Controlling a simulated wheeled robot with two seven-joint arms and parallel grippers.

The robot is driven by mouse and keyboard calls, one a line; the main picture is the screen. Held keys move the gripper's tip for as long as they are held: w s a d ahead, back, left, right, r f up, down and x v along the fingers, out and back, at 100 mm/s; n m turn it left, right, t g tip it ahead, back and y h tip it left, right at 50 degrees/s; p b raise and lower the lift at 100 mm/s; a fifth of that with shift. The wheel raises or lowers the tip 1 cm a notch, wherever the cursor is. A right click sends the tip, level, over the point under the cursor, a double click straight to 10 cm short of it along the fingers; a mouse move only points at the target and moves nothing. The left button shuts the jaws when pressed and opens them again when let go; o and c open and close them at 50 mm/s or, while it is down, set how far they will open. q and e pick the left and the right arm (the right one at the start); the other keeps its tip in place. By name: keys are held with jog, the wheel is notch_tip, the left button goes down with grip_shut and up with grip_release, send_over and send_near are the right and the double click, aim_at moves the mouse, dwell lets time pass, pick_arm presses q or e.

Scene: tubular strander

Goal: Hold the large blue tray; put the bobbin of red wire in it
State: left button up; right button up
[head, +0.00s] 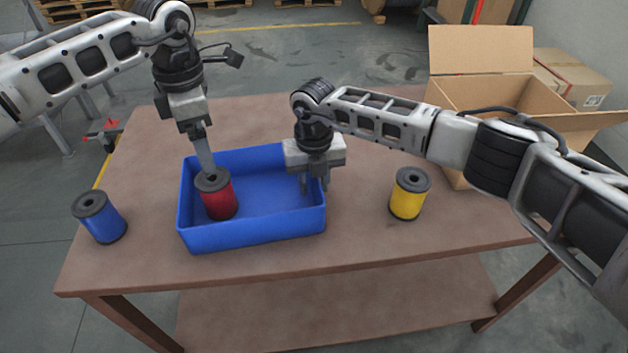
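The large blue tray (268,235) sits on the brown table in the head view. The bobbin of red wire (221,202), with dark flanges, is inside the tray's left part, nearly upright; whether it rests on the floor of the tray is hard to tell. My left gripper (208,168) points down at the bobbin's top, its finger reaching the dark upper flange. Its fingers overlap in this view, so its grip is unclear. My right gripper (314,184) is at the tray's right wall, one finger on the inner side and one outside, closed on the rim.
A blue bobbin (102,218) stands at the table's left edge. A yellow bobbin (409,195) stands right of the tray. An open cardboard box (480,93) is at the back right. The table (360,245) is clear between the tray and the yellow bobbin.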

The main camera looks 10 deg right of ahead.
notch_tip(320, 180, up, 12)
jog(key=shift+r, duration=0.1)
